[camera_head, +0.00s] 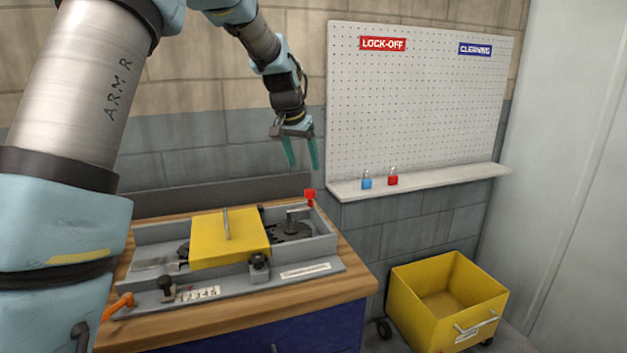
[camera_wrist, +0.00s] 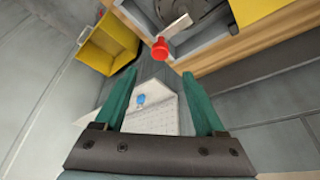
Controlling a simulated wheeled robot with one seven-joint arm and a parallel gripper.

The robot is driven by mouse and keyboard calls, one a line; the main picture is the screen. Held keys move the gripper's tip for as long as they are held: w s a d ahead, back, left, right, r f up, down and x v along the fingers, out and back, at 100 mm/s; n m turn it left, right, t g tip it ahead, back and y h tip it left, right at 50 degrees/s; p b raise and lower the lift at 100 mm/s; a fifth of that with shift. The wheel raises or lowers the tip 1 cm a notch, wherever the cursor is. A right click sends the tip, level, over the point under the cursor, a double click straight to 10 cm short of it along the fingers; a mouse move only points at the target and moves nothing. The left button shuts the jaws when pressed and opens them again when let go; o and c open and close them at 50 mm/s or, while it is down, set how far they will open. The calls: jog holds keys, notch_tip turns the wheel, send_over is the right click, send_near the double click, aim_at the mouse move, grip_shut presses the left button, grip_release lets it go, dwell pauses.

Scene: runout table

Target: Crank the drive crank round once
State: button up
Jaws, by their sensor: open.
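The machine (camera_head: 300,268) is a grey bed on a wooden-topped bench. An orange crank handle (camera_head: 119,305) sticks out at its front left end, partly close behind my arm in the picture; it looks like the drive crank. It does not show in the wrist view. My gripper (camera_head: 302,166) is open and empty, fingers pointing down, above the back right corner of the machine and far from the orange handle. Its green fingers also show in the wrist view (camera_wrist: 159,73), with nothing between them.
A yellow cover (camera_head: 228,252) with an upright handle sits mid-machine. A red knob (camera_head: 309,195) stands at the back right corner, below my gripper. Blue (camera_head: 367,180) and red (camera_head: 393,177) padlocks sit on the pegboard shelf (camera_head: 430,181). A yellow bin (camera_head: 405,300) stands right of the bench.

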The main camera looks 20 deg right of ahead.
aim_at(310, 190)
jog(key=p+x, duration=0.4)
jog(key=x, duration=0.6)
jog(key=shift+f, duration=0.25)
grip_shut()
dwell(1.0)
